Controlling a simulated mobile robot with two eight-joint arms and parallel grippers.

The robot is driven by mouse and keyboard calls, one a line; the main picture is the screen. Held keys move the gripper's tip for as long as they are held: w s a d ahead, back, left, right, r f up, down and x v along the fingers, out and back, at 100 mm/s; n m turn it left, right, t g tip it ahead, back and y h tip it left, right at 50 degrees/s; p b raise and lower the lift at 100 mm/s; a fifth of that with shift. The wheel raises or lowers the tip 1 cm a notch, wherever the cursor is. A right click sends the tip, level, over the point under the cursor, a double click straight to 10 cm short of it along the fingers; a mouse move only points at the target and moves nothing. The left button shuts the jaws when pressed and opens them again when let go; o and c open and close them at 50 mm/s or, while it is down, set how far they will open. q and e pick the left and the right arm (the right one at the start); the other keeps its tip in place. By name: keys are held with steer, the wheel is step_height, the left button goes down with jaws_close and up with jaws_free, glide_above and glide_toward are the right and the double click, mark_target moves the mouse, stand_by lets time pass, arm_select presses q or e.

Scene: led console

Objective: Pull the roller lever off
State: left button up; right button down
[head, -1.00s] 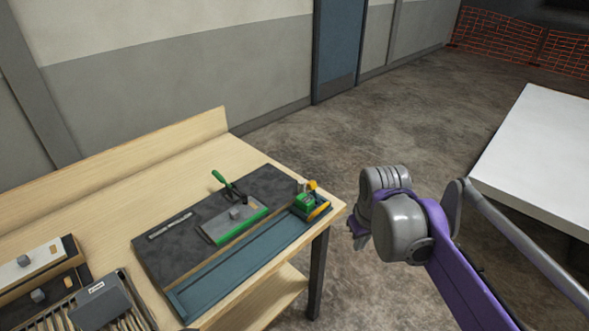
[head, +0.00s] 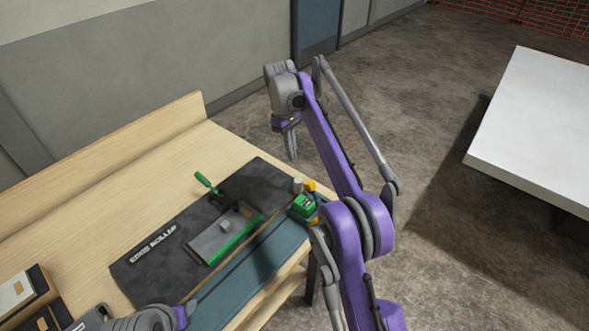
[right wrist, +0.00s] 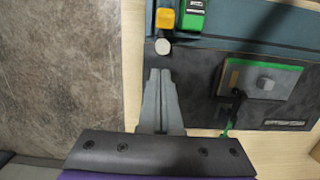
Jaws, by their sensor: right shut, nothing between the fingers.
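A lever with a green handle (head: 204,180) stands at the back of a grey plate (head: 210,244) with a green edge, on a dark mat (head: 150,262) labelled as the edge roller. In the right wrist view the handle (right wrist: 226,132) is partly dark and small. A green block (head: 304,205) with a yellow part and a pale round knob sits at the mat's right end. My right gripper (head: 291,155) is shut and empty, beyond the table's right end in the head view. Only a part of my left arm shows at the bottom edge; its fingers are unclear.
A wooden table (head: 130,185) with a raised back board carries everything. A blue-grey strip (head: 262,262) runs along the mat's front. Boxes (head: 22,292) stand at the lower left. A white table (head: 540,120) stands at the right, with open floor between.

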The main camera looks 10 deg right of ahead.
steer(key=shift+w+a+f, duration=0.1)
arm_select(q)
steer(key=shift+s, duration=0.15)
steer(key=s+f+b, duration=0.1)
steer(key=f+b, duration=0.1)
steer(key=f, duration=0.1)
steer(key=shift+s, duration=0.35)
arm_select(e)
steer(key=f, duration=0.3)
steer(key=s+f, duration=0.1)
steer(key=f, duration=0.2)
steer(key=d+f, duration=0.1)
steer(key=f, duration=0.2)
steer(key=shift+s+f, duration=0.2)
steer(key=shift+s, duration=0.05)
steer(key=shift+s+d+f, duration=0.15)
steer(key=shift+s, duration=0.05)
arm_select(q)
steer(key=shift+w+r, duration=0.15)
steer(key=shift+w, duration=0.05)
arm_select(e)
steer(key=shift+s+d+r, duration=0.85)
steer(key=shift+s+d, duration=0.05)
steer(key=shift+s, duration=0.2)
